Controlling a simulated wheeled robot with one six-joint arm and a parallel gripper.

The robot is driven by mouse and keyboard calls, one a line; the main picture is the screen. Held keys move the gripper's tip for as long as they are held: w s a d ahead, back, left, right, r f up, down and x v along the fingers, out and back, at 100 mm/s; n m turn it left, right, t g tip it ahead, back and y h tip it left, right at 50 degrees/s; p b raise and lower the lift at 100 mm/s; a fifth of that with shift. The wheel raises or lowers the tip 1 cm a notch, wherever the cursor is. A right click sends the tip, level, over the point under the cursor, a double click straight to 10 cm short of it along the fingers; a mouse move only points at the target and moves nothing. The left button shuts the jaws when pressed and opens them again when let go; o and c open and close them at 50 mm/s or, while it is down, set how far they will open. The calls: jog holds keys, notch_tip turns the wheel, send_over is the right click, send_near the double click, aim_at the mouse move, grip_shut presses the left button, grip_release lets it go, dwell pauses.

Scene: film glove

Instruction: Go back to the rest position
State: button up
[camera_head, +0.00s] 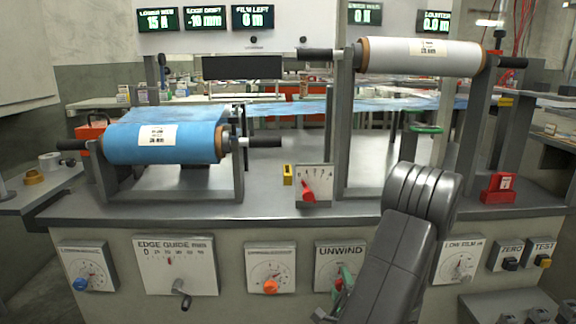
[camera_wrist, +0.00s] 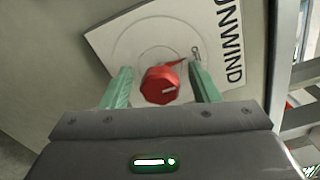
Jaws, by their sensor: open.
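My gripper (camera_wrist: 160,82) is open, with its two green fingers on either side of the red knob (camera_wrist: 160,86) in the wrist view. The fingers look apart from the knob, with gaps on both sides. The knob sits on the white plate marked UNWIND (camera_wrist: 125,38). In the head view, my gripper (camera_head: 345,276) is low at the UNWIND plate (camera_head: 341,248) on the bench's front face. My arm hides part of that plate, and the knob is hard to make out there.
A blue film roll (camera_head: 160,142) rests on a left stand, a white roll (camera_head: 420,55) on a taller right stand. The front panel holds the edge guide plate (camera_head: 176,265), an orange-knob dial (camera_head: 270,267) and ZERO (camera_head: 510,254) and TEST (camera_head: 542,252) switches. A red-lever box (camera_head: 314,185) stands on the bench.

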jog(key=shift+m+p, duration=0.3)
jog(key=shift+m, duration=0.9)
jog(key=m+p, duration=0.3)
jog(key=shift+r+m, duration=0.25)
jog(key=shift+m, duration=0.05)
jog(key=m+p, duration=0.3)
jog(key=p, duration=0.1)
jog(key=shift+f+m+p, duration=0.15)
jog(key=shift+m+p, duration=1.2)
jog(key=shift+m, duration=0.15)
